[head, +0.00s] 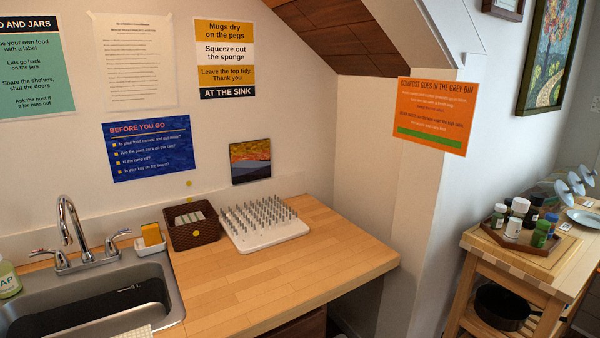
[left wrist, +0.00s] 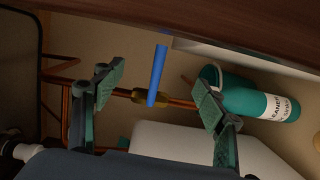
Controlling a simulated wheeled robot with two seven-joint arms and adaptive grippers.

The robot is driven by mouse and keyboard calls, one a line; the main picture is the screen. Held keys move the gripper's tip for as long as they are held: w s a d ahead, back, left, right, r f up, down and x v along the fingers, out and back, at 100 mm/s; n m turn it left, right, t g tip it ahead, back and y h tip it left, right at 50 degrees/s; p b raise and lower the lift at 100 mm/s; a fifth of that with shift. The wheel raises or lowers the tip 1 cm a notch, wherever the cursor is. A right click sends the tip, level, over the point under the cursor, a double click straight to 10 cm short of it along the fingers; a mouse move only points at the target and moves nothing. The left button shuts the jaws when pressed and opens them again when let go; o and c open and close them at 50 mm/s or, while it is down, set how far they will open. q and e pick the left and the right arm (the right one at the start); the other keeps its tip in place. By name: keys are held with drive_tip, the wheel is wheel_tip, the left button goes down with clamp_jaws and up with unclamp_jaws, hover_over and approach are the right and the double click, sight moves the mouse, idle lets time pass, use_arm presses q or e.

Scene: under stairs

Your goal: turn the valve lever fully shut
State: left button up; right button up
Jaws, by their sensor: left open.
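In the left wrist view, the blue valve lever (left wrist: 158,72) rises from a brass valve body (left wrist: 150,98) on a copper pipe (left wrist: 181,103). The lever looks upright in the picture, roughly across the pipe's line. My left gripper (left wrist: 158,94) is open. One finger is left of the lever and the other is right of it, with clear gaps on both sides. I cannot tell the exact depth between fingertips and lever, and no contact shows. The valve and both grippers are out of sight in the head view.
A teal cleaner bottle (left wrist: 262,105) is close to the right finger. A white object (left wrist: 215,143) is below the valve, and a brown panel (left wrist: 200,20) runs above. In the head view are a sink (head: 90,295), a wooden counter (head: 290,265) and a trolley (head: 540,262) at right.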

use_arm(q)
drive_tip(key=s+a+p, duration=0.1)
drive_tip(key=s+a, duration=0.1)
drive_tip(key=s, duration=0.5)
drive_tip(key=shift+p, duration=0.35)
drive_tip(key=shift+a, duration=0.1)
